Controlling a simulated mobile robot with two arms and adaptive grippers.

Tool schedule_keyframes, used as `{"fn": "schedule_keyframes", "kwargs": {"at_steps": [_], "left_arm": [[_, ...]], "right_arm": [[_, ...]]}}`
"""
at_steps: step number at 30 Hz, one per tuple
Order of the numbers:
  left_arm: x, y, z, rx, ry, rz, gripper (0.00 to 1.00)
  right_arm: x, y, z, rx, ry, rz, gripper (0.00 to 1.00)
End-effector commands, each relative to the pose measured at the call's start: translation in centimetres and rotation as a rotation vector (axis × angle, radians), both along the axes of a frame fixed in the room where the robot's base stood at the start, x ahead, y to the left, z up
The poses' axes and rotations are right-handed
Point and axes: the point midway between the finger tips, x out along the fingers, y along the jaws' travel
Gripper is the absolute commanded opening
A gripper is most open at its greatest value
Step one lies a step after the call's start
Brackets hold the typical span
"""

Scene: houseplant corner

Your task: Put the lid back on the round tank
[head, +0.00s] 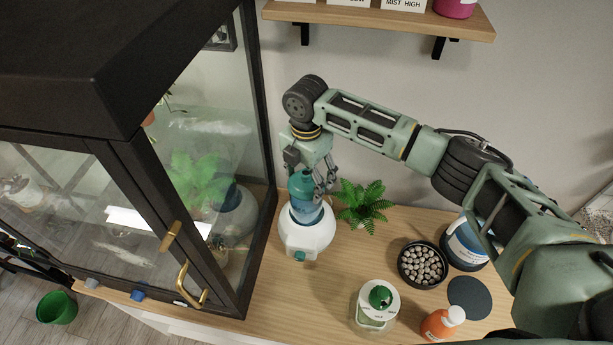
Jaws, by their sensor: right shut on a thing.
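A white round vessel (307,235) with a blue neck and a small green knob low on its front stands on the wooden bench beside the glass cabinet. It looks like the round tank. A teal, lid-like piece (302,184) sits at or just above its neck. My right gripper (319,190) points down over the vessel, with its fingers shut on the teal piece. I cannot tell whether the teal piece is seated or held slightly above, as the fingers partly cover it. My left gripper is not in view.
The dark-framed glass cabinet (263,130) rises close on the left. A bowl of pebbles (423,263), a jar with a green knob (379,304), an orange bottle (440,324) and a dark disc (470,298) occupy the bench's right.

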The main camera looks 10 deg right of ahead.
Motion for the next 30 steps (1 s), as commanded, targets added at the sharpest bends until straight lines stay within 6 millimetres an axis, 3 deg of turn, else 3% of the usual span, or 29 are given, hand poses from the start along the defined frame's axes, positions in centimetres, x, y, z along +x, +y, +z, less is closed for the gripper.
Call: {"fn": "schedule_keyframes", "kwargs": {"at_steps": [29, 30], "left_arm": [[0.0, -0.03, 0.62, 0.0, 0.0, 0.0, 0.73], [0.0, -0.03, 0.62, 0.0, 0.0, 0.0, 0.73]], "right_arm": [[0.04, 0.0, -0.02, 0.001, -0.001, 0.0, 0.46], [0.04, 0.0, -0.02, 0.001, -0.001, 0.0, 0.75]]}}
